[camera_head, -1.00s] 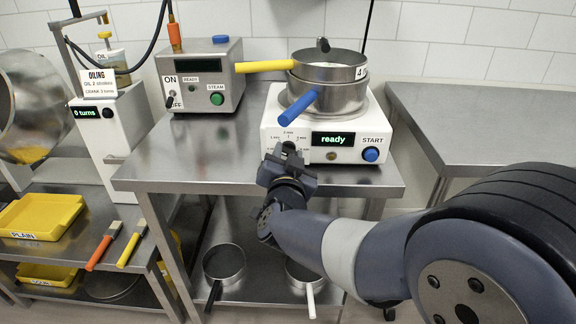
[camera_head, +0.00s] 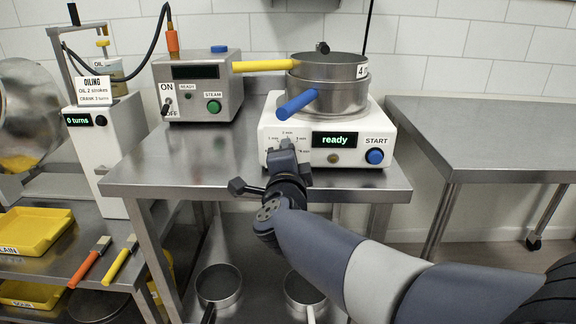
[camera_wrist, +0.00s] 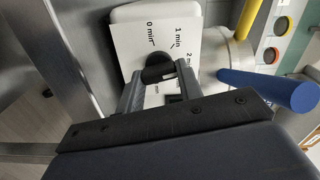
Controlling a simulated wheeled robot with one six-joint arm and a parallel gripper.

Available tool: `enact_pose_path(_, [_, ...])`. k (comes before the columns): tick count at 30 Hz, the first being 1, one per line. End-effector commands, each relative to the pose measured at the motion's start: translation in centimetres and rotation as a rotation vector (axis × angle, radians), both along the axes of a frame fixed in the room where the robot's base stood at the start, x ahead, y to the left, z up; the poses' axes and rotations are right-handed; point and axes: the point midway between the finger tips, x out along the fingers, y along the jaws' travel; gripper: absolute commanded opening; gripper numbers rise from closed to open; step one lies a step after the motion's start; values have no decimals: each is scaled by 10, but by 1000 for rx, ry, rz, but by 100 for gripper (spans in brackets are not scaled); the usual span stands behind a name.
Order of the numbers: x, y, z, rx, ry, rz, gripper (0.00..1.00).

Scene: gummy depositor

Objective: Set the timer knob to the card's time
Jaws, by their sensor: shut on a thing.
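The timer knob (camera_wrist: 158,72) is a dark knob on the white front panel of the sieve machine (camera_head: 268,135). In the wrist view it sits between the fingers of my gripper (camera_wrist: 160,82), which is shut on it. The printed dial (camera_wrist: 178,38) around it reads 0 min, 1 min and 2 min; my fingers cover other marks. Which mark the knob points to cannot be told. In the head view my gripper (camera_head: 284,158) hides the knob. A white card (camera_head: 362,72) showing a 4 is behind the stacked pans, the rest hidden.
The machine's display (camera_head: 335,139) reads ready, beside a blue START button (camera_head: 375,157). A blue handle (camera_head: 297,104) juts out just above the dial, close to my gripper. A steam box (camera_head: 200,88) stands left. The right table (camera_head: 490,130) is clear.

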Motion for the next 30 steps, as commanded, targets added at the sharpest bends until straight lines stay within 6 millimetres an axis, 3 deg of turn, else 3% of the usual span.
enact_pose_path(12, [0, 0, -2, 189, -5, 0, 12])
enact_pose_path(29, [0, 0, -1, 215, -6, 1, 12])
enact_pose_path(30, [0, 0, -1, 214, -6, 1, 38])
